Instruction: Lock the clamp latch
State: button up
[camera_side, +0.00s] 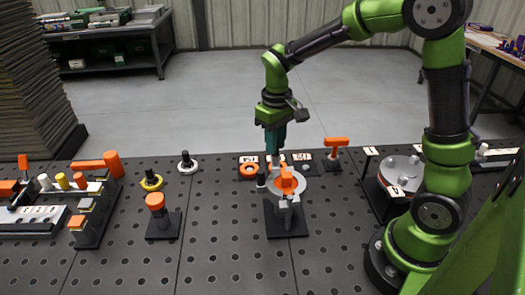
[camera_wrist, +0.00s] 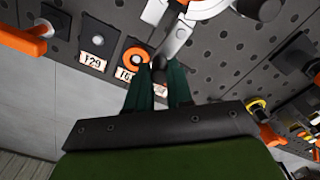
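The clamp fixture (camera_side: 287,208) stands on a black base plate at the middle of the bench. It has a round grey disc, an orange piece (camera_side: 288,182) on top and a dark-tipped lever (camera_side: 261,181) at its left. My gripper (camera_side: 274,152) points down just behind and above it. In the wrist view my two dark green fingers (camera_wrist: 159,75) are apart. The grey lever's dark tip (camera_wrist: 159,67) shows between or just beyond the fingertips. I cannot tell whether they touch it. The orange piece partly hides the latch in the side view.
An orange ring (camera_side: 249,170) on a labelled plate lies behind the fixture. An orange T-handle (camera_side: 336,144) stands to its right, and an orange-topped post (camera_side: 157,214) to its left. A round grey device (camera_side: 400,170) is near my base. The front of the bench is clear.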

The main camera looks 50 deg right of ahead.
jog(key=shift+s, duration=0.1)
dwell(0.3)
jog(key=shift+s+d, duration=0.3)
jog(key=shift+s, duration=0.05)
